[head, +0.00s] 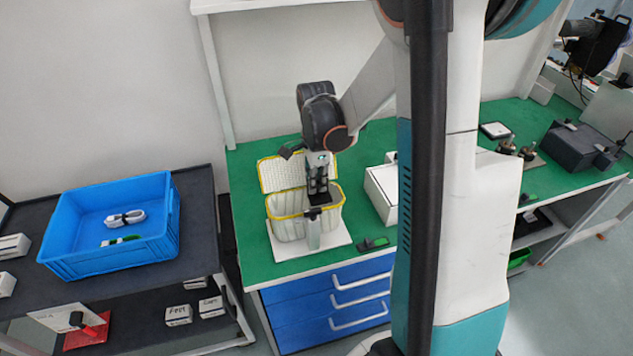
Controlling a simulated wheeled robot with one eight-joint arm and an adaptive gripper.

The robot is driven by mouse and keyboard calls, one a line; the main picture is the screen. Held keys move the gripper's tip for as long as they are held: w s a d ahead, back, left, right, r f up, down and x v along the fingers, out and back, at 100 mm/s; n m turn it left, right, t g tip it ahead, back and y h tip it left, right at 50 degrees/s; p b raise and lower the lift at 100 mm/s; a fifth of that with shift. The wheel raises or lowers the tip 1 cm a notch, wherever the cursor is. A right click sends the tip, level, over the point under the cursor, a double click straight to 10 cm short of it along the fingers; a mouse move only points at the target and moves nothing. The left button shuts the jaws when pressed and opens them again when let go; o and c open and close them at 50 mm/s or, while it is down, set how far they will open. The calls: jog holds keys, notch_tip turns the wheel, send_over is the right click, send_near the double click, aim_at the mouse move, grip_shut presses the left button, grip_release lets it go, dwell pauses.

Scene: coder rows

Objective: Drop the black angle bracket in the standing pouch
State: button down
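The standing pouch (286,228) is pale with a yellow rim. It stands upright on a white board on the green bench, with a pale yellow-edged flap (285,174) raised behind it. My gripper (318,190) points down over the right part of the pouch's opening. A small black piece (320,199) at the fingertips looks like the black angle bracket, level with the rim in the picture. Whether the fingers are shut on it is too small to tell. A narrow pale upright piece (313,232) shows at the pouch's front.
A white box (382,190) stands right of the pouch, with a dark green-marked item (373,243) in front of it. A blue crate (75,261) sits on the dark left-hand cart. My arm hides part of the bench.

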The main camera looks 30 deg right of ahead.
jog(key=c, duration=1.7)
grip_release()
notch_tip(320, 180, up, 12)
